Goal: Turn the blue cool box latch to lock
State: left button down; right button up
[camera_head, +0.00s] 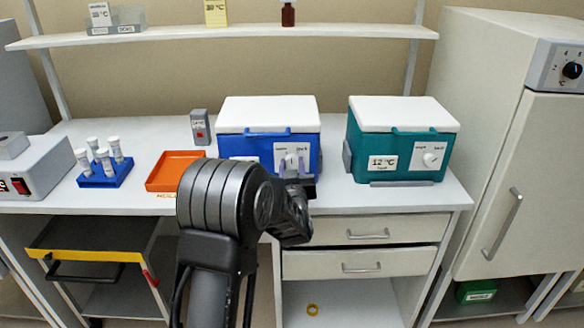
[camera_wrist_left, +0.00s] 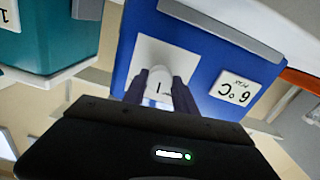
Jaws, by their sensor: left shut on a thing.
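The blue cool box (camera_head: 236,146) stands on the bench with its white lid (camera_head: 268,113) closed. Its latch is a pale knob on a white plate (camera_head: 279,151) at the right of its front. My left gripper (camera_head: 292,168) reaches up to this plate from the front. In the left wrist view the box front (camera_wrist_left: 215,55) appears upside down, and the two fingers (camera_wrist_left: 162,92) are shut on the latch knob (camera_wrist_left: 160,84). The fingers hide much of the knob, so I cannot tell its exact angle. My right gripper is not in view.
A teal cool box (camera_head: 404,146) with its own latch stands to the right. An orange tray (camera_head: 173,171), a blue tube rack (camera_head: 105,174) and a small grey-and-red device (camera_head: 199,126) are on the left. Drawers (camera_head: 361,229) lie below the bench edge.

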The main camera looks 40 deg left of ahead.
pick_arm(q)
jog(key=m, duration=0.4)
jog(key=shift+m+p, duration=0.4)
jog(key=m+p, duration=0.1)
jog(key=m, duration=0.4)
jog(key=shift+f+m+p, duration=0.1)
jog(key=shift+m+p, duration=0.2)
jog(key=c, duration=1)
grip_release()
jog(key=v, duration=0.7)
jog(key=shift+s+d+b, duration=0.3)
jog(key=shift+b, duration=0.05)
